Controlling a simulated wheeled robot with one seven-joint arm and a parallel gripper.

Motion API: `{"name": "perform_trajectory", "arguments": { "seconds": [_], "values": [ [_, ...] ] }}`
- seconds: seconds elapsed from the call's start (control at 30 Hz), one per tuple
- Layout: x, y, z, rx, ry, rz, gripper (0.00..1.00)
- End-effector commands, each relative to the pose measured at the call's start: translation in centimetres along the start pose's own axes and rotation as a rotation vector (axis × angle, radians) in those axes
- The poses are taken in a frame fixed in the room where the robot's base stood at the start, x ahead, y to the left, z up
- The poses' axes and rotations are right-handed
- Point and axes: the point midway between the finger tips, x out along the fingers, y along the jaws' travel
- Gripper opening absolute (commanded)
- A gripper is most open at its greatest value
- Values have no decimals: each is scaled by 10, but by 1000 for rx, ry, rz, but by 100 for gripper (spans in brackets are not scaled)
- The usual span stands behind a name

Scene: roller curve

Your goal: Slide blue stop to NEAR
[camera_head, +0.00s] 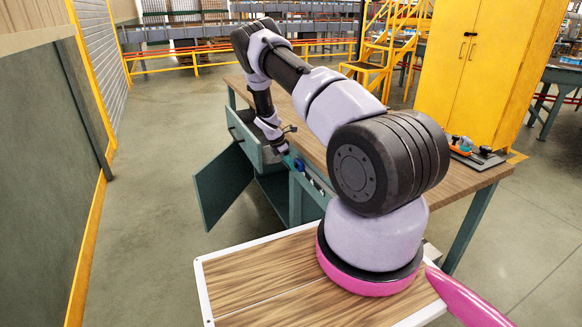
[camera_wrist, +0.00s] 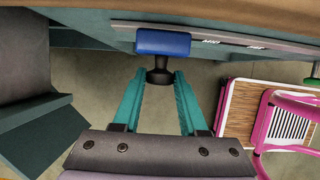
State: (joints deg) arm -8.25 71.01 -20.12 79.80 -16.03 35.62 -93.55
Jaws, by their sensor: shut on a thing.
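The blue stop (camera_wrist: 163,43) is a blue block on a grey rail (camera_wrist: 225,37) along the table's front edge. A black knob (camera_wrist: 160,74) sticks out from the block. In the wrist view, the teal fingers of my gripper (camera_wrist: 161,78) are closed around this knob. The block sits near the rail's left end in that view, with small white labels to its right, too small to read surely. In the head view, the blue stop (camera_head: 298,164) shows small at the table front, just beside my gripper (camera_head: 286,152).
The wooden-topped table (camera_head: 470,178) has an open drawer (camera_head: 243,135) and an open cabinet door (camera_head: 222,187) left of my gripper. Small items (camera_head: 470,149) stand at the table's right end. A yellow cabinet (camera_head: 485,60) stands behind. The floor at left is clear.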

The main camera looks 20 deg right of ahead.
Motion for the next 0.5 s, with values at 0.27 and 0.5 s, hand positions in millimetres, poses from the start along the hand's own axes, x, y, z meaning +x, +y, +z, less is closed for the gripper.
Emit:
{"name": "perform_trajectory", "arguments": {
  "seconds": [0.27,0.5],
  "values": [
    [-3,6,-1,-4,1,16,50],
    [-2,4,-1,-3,0,12,70]
  ]
}}
